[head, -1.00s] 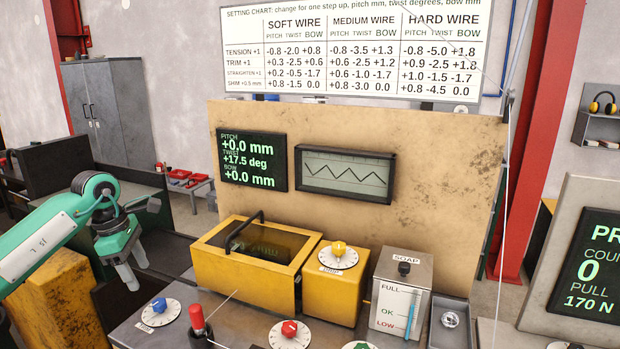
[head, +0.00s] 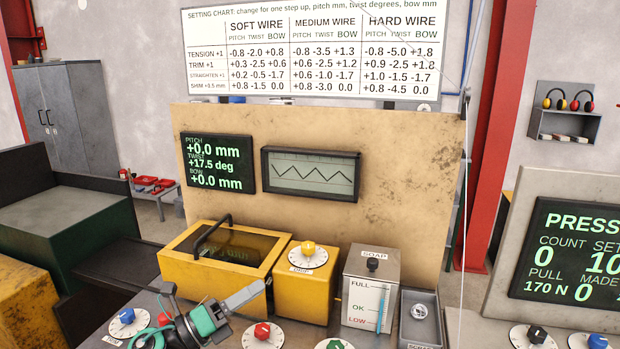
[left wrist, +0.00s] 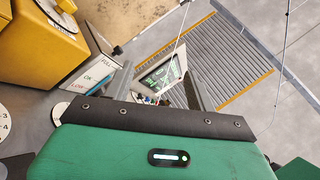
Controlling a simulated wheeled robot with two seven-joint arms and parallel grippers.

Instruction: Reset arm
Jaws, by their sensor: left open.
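My left gripper (head: 245,297) is low in the head view, over the front of the machine's console (head: 150,299). Its green and black wrist enters from the bottom and its grey fingers point right and slightly up. The jaws are open and nothing shows between them. In the left wrist view both fingers (left wrist: 158,84) stand apart, with a distant screen (left wrist: 165,75) and the floor beyond them. My right gripper is not in view.
Close by are a blue dial (head: 127,316), a red dial (head: 262,331), a yellow lidded box (head: 180,268), a yellow dial block (head: 303,292) and a soap tank (head: 360,262). A press panel (head: 505,240) stands at right. Thin wires run upward right of the board.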

